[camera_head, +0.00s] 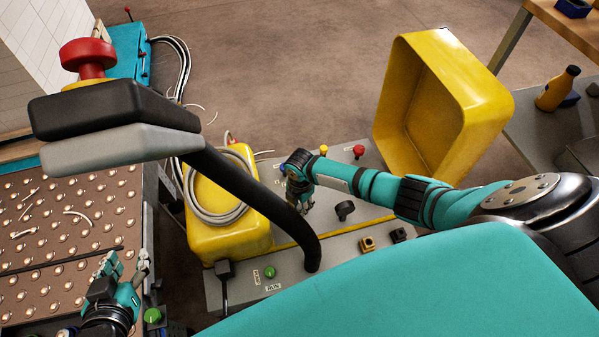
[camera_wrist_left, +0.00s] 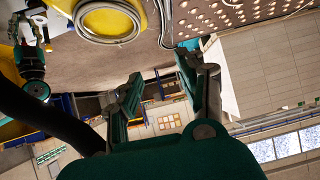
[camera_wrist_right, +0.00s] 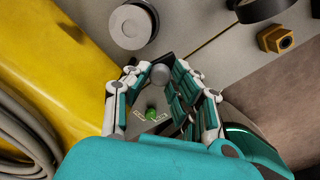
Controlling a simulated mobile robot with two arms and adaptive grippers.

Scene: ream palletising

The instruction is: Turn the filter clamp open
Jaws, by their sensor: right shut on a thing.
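My right gripper (camera_head: 304,206) is low over the grey control panel (camera_head: 345,240), left of a black knob (camera_head: 344,210). In the right wrist view its fingers (camera_wrist_right: 163,90) are closed around a small grey round knob (camera_wrist_right: 160,74), which looks like the end of the filter clamp's handle. The rest of the clamp is hidden by the fingers, so I cannot tell how far it is turned. My left gripper (camera_head: 127,270) is over the ball-transfer table's near right edge; in the left wrist view its fingers (camera_wrist_left: 165,92) are apart with nothing between them.
A yellow box with coiled hose (camera_head: 225,210) stands left of my right gripper. A green button (camera_head: 270,272), red button (camera_head: 359,151) and yellow button (camera_head: 323,149) sit on the panel. An open yellow bin (camera_head: 480,110) stands at right. A black arm with red stop button (camera_head: 88,58) crosses the view.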

